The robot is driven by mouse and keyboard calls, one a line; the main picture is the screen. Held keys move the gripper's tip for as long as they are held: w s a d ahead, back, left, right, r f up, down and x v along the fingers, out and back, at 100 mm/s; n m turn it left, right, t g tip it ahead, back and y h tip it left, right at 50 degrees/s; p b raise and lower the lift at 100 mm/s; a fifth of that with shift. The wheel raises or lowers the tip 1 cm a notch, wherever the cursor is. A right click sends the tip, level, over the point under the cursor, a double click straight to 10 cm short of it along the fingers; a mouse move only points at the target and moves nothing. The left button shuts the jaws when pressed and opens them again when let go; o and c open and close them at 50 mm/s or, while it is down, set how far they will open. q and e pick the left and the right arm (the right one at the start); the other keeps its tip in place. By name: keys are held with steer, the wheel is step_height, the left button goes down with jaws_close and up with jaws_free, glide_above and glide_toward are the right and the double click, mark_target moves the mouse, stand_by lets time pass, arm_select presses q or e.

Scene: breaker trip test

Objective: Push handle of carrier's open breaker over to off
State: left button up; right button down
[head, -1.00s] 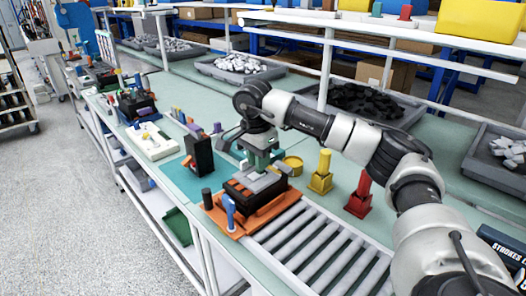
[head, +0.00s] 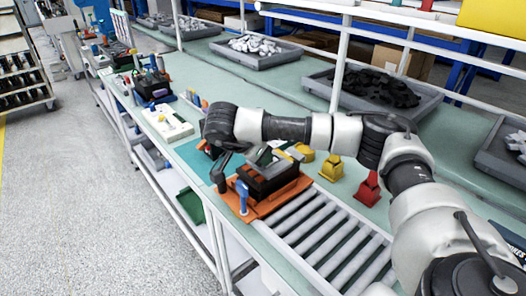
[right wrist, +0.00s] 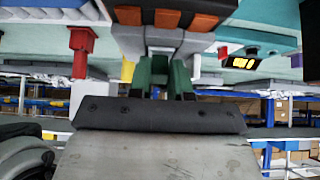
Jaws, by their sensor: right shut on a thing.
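In the right wrist view the breaker's black and orange face (right wrist: 170,14) is at the top. In the head view my right wrist covers part of the gripper. My left gripper is not in view.
A yellow fixture (head: 331,168) and a red fixture (head: 368,188) stand right of the carrier. The roller track (head: 325,232) runs toward the lower right. A white block (head: 166,122) lies farther back. Grey trays (head: 258,57) line the bench's far side.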

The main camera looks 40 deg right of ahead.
stand_by(0.3)
steer(key=c, duration=1)
jaws_free()
steer(key=shift+c, duration=0.2)
steer(key=p+v, duration=0.2)
steer(key=v, duration=0.9)
steer(key=shift+a+f, duration=0.1)
steer(key=shift+f, duration=0.15)
